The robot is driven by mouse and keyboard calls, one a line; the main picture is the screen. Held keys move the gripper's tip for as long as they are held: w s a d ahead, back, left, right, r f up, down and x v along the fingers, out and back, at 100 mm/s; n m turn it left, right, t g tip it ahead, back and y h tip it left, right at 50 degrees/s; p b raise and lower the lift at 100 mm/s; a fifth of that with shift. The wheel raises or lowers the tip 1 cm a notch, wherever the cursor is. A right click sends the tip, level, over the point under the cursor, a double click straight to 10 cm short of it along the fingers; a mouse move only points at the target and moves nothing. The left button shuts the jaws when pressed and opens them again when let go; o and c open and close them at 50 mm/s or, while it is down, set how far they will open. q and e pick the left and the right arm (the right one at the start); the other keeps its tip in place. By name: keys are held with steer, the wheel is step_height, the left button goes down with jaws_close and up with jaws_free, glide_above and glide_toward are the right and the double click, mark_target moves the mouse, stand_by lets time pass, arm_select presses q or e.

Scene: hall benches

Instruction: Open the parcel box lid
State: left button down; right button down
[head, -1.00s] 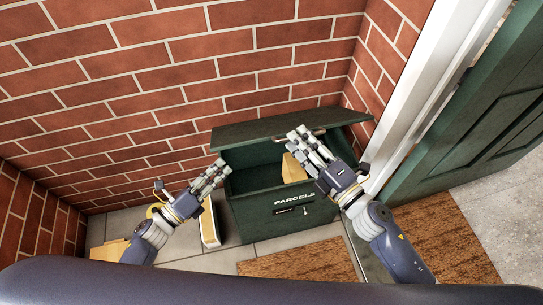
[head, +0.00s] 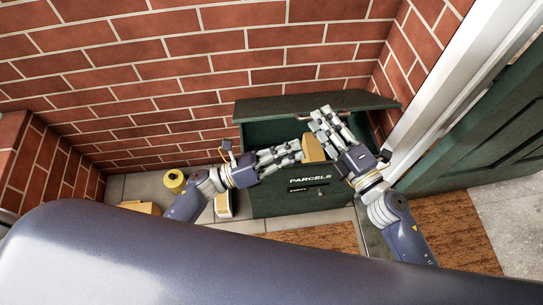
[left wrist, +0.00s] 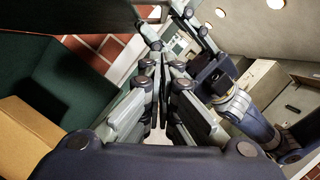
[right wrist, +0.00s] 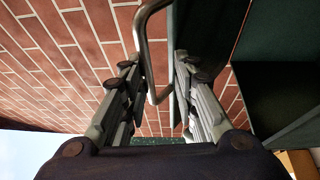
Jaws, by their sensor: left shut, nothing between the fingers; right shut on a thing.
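The dark green parcel box (head: 270,201), marked PARCELS, stands against the brick wall. Its lid (head: 275,106) is tilted up, partly open, and the dark inside shows. A metal handle (right wrist: 151,60) on the lid's edge is between the fingers of my right gripper (head: 318,118), which is shut on it. My left gripper (head: 297,152) is shut and empty, over the box's front part, below the lid. A tan parcel (head: 312,149) shows in the box opening between the two grippers; it also shows in the left wrist view (left wrist: 30,137).
A yellow roll (head: 174,181), a tan packet (head: 142,207) and a white-and-tan box (head: 223,206) lie on the tiles left of the parcel box. A brown doormat (head: 320,237) lies in front. A green door (head: 480,150) and white frame stand at the right.

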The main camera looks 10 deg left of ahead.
arm_select(q)
steer(key=shift+w+a+r, duration=0.1)
steer(key=shift+w+r, duration=0.55)
steer(key=shift+r, duration=0.2)
steer(key=shift+w+a+r, duration=0.1)
steer(key=shift+w+r, duration=0.5)
steer(key=shift+r, duration=0.25)
